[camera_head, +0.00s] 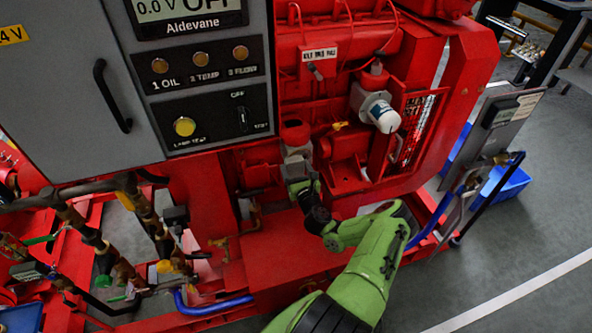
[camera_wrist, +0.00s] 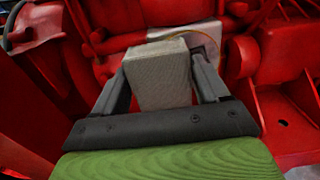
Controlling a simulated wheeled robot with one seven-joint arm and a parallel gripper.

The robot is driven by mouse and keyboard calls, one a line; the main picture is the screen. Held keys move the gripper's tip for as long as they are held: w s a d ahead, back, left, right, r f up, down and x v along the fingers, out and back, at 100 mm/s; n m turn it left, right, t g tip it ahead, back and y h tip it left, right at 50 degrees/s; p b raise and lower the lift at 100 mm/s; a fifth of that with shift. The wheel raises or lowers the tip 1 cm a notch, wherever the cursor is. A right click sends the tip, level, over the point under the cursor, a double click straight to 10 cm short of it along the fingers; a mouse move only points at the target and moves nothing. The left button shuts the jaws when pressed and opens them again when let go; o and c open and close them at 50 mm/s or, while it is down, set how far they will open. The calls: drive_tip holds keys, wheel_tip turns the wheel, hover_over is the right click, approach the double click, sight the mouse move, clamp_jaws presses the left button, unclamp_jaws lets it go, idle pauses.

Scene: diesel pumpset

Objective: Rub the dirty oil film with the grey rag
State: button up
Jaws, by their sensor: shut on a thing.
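The grey rag (camera_wrist: 162,82) is a folded, block-like piece of woven cloth between the two fingers of my gripper (camera_wrist: 163,68) in the wrist view. My gripper is shut on it. In the head view, my gripper (camera_head: 300,185) reaches into the red engine frame, below the control panel, with the pale grey rag at its tip. Just beyond the rag in the wrist view is a pale, shiny patch with a brownish edge (camera_wrist: 200,36), which may be the dirty oil film. The rag hides part of it. I cannot tell whether they touch.
The grey control panel (camera_head: 210,90) stands above and left of my gripper. A white filter (camera_head: 379,112) sticks out to the upper right. Pipes and valves (camera_head: 140,215) crowd the left. A blue bin (camera_head: 503,186) and open grey floor (camera_head: 520,235) lie right.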

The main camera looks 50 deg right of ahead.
sight(311, 154)
drive_tip(key=shift+b+x, duration=0.35)
drive_tip(key=shift+x, duration=0.45)
drive_tip(key=shift+s+d+b, duration=0.25)
drive_tip(key=shift+s+d, duration=0.3)
drive_tip(key=shift+d, duration=0.45)
drive_tip(key=shift+s+d+b, duration=0.2)
drive_tip(key=shift+s+d, duration=0.4)
drive_tip(key=shift+d, duration=0.4)
drive_tip(key=shift+s+d+b, duration=0.25)
drive_tip(key=shift+s+d, duration=0.3)
drive_tip(key=shift+d, duration=0.45)
drive_tip(key=shift+w+a+p, duration=0.25)
drive_tip(key=shift+w+a, duration=0.35)
drive_tip(key=shift+a, duration=0.45)
drive_tip(key=shift+w+a+p, duration=0.3)
drive_tip(key=shift+w+a, duration=0.25)
drive_tip(key=shift+a, duration=0.45)
drive_tip(key=shift+w+a+p, duration=0.25)
drive_tip(key=shift+w+a, duration=0.35)
drive_tip(key=shift+a, duration=0.45)
drive_tip(key=shift+s, duration=0.1)
drive_tip(key=shift+p+v, duration=1.15)
drive_tip(key=shift+v, duration=1.8)
